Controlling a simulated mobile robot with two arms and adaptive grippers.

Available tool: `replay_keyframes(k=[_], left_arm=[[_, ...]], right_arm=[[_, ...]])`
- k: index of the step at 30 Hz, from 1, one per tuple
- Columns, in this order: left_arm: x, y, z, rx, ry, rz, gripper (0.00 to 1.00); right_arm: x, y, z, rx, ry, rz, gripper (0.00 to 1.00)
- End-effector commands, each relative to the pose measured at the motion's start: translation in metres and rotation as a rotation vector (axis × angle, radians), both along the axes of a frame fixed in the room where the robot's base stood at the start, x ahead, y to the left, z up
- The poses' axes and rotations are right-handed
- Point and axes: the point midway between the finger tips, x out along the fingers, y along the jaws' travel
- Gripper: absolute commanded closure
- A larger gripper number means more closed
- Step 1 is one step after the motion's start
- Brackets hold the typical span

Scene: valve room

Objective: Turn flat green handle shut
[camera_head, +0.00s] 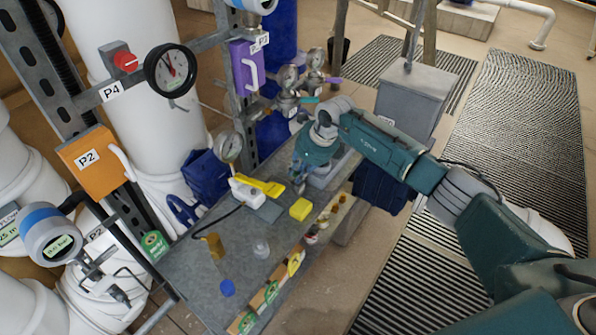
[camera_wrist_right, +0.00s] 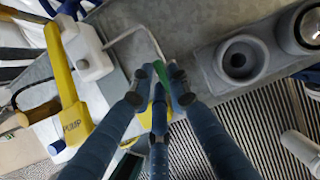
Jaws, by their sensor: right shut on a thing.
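My right gripper (camera_head: 299,186) reaches down over the grey bench, its arm coming in from the right. In the right wrist view its fingers (camera_wrist_right: 160,84) are closed together on a narrow, flat green piece (camera_wrist_right: 160,72), which looks like the green handle. The fingers hide most of it, and I cannot tell its angle. In the head view the gripper hides the handle. A separate small teal handle (camera_head: 309,100) shows on the gauge cluster farther back, apart from the gripper. My left gripper is not in view.
The grey bench (camera_head: 190,262) holds a yellow lever (camera_head: 262,187), a yellow block (camera_head: 300,209) and small containers. In the wrist view, a yellow lever (camera_wrist_right: 69,100) stands left of my fingers and a grey round socket (camera_wrist_right: 240,60) right. Grated floor (camera_head: 520,120) lies right.

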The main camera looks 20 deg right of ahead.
Motion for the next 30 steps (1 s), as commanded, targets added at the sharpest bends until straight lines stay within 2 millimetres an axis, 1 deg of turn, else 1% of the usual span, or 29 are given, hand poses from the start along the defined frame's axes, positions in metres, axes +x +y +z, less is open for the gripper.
replay_keyframes(k=[8,17,23,30], left_arm=[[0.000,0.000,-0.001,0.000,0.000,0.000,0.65],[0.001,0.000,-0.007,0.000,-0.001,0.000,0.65],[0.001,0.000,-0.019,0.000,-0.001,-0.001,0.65],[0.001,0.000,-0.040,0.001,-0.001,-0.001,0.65]], right_arm=[[0.000,0.000,0.001,-0.001,-0.002,-0.073,1.00],[0.001,0.003,0.000,-0.001,-0.004,-0.301,1.00],[0.002,0.004,-0.001,-0.002,-0.006,-0.490,1.00],[0.003,0.006,-0.003,-0.001,-0.006,-0.719,1.00]])
